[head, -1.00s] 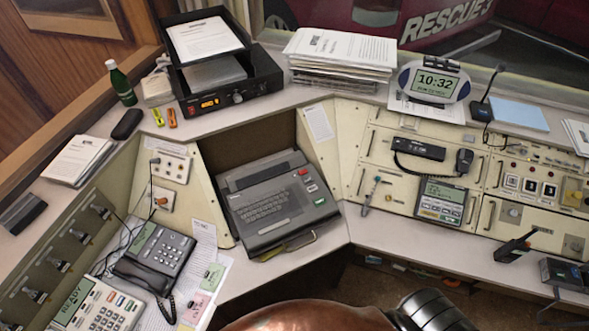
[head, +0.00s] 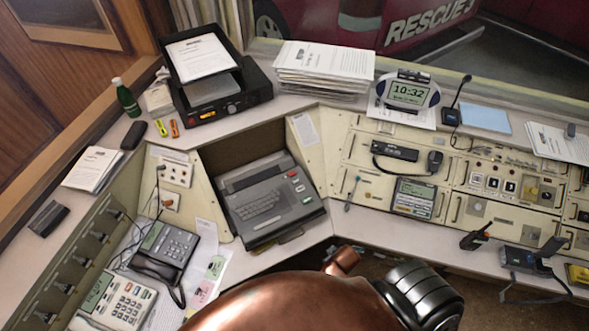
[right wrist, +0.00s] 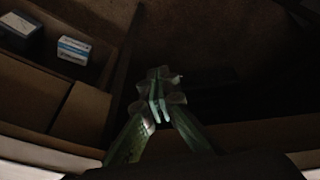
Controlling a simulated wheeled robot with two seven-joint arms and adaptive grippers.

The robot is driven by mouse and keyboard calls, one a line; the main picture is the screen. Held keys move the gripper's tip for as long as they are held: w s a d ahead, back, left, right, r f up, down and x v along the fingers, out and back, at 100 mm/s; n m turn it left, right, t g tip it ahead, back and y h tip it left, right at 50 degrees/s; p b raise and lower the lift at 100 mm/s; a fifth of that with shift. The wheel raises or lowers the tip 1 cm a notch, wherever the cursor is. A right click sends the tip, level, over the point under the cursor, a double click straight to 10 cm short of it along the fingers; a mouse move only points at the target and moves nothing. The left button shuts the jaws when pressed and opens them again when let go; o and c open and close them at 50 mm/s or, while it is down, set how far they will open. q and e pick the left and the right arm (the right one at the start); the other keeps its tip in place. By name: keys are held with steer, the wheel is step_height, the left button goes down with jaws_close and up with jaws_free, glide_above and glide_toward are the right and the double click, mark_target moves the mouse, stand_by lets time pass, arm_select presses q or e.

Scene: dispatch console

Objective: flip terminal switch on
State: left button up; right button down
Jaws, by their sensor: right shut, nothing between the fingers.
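The grey terminal (head: 268,200) with a keyboard sits in the recess at the middle of the console in the head view. It has a red and a green key (head: 300,190) on its right side. I cannot make out for certain which part is its switch, or its state. My right gripper (right wrist: 158,105) shows only in the right wrist view, shut and empty, with a dark space ahead of it. The terminal does not show clearly in that view. My left gripper is in neither view.
A telephone (head: 165,250) stands left of the terminal, and a radio panel (head: 415,197) is to its right. A paper stack (head: 322,72) and a black tray unit (head: 225,92) lie behind. In the wrist view, small boxes (right wrist: 73,50) sit on a dark shelf at left.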

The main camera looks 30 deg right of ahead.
steer(key=w+d+r+t+p, duration=0.1)
steer(key=w+r, duration=0.3)
steer(key=r, duration=0.3)
steer(key=w+d+r+t+p, duration=0.1)
steer(key=w+r+t, duration=0.1)
steer(key=w+r, duration=0.3)
steer(key=w+d+r+m+t+p, duration=0.1)
steer(key=w+r+p, duration=0.1)
steer(key=w+r, duration=0.3)
step_height(320, 180, up, 4)
steer(key=shift+d+r, duration=0.1)
steer(key=w+r+t+y+p, duration=0.1)
steer(key=w+r+t+p, duration=0.1)
steer(key=w+r, duration=0.6)
step_height(320, 180, up, 4)
steer(key=shift+w+a+f+m+t, duration=0.2)
steer(key=shift+w+a+m+t, duration=0.15)
steer(key=shift+t, duration=0.25)
